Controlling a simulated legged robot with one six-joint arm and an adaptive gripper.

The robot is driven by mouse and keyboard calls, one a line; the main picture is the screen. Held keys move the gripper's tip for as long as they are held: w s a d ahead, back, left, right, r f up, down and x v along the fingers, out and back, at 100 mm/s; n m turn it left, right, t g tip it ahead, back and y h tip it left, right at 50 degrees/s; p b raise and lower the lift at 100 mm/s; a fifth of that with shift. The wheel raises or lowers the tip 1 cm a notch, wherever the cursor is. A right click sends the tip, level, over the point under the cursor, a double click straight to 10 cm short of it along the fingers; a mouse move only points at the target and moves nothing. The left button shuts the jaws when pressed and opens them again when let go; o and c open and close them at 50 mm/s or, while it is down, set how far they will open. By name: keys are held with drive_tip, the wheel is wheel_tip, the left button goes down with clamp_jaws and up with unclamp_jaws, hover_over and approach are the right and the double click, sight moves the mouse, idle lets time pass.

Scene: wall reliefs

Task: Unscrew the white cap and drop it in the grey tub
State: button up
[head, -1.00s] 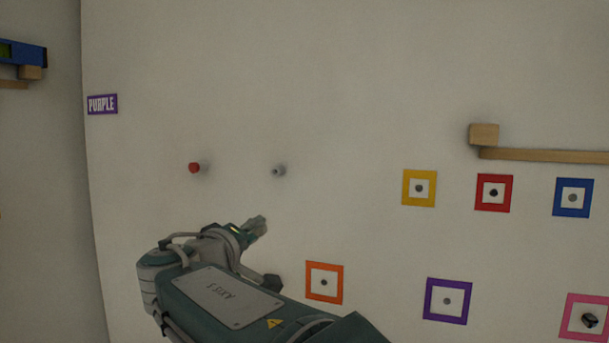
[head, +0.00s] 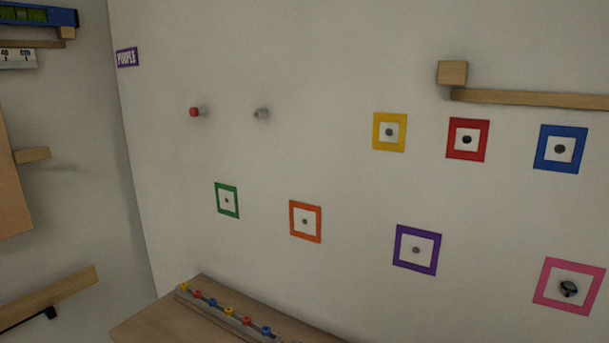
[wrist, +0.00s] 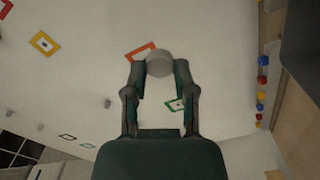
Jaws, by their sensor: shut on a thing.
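My gripper (wrist: 163,73) is in the wrist view, its two fingers closed around a pale, round, white-grey cap (wrist: 159,61) at the fingertips. The cap is clear of any peg that I can see. A bare grey peg (head: 262,114) sticks out of the wall in the head view. Left of it is a peg with a red end (head: 195,112). My arm and gripper do not show in the head view now.
Coloured square frames, such as the green (head: 227,200) and purple (head: 416,250), are on the wall. A wooden shelf (head: 165,318) at the bottom carries a row of coloured knobs. A wooden ledge (head: 530,99) juts out at upper right. The left wall holds other wooden pieces.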

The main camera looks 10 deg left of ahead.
wheel_tip(320, 180, down, 6)
drive_tip(key=a, duration=0.1)
drive_tip(key=shift+a+f, duration=0.15)
drive_tip(key=shift+a, duration=0.2)
drive_tip(key=o, duration=1)
drive_tip(key=shift+a, duration=0.4)
drive_tip(key=v, duration=0.7)
drive_tip(key=d+v, duration=0.1)
drive_tip(key=v, duration=0.3)
drive_tip(key=shift+s, duration=0.5)
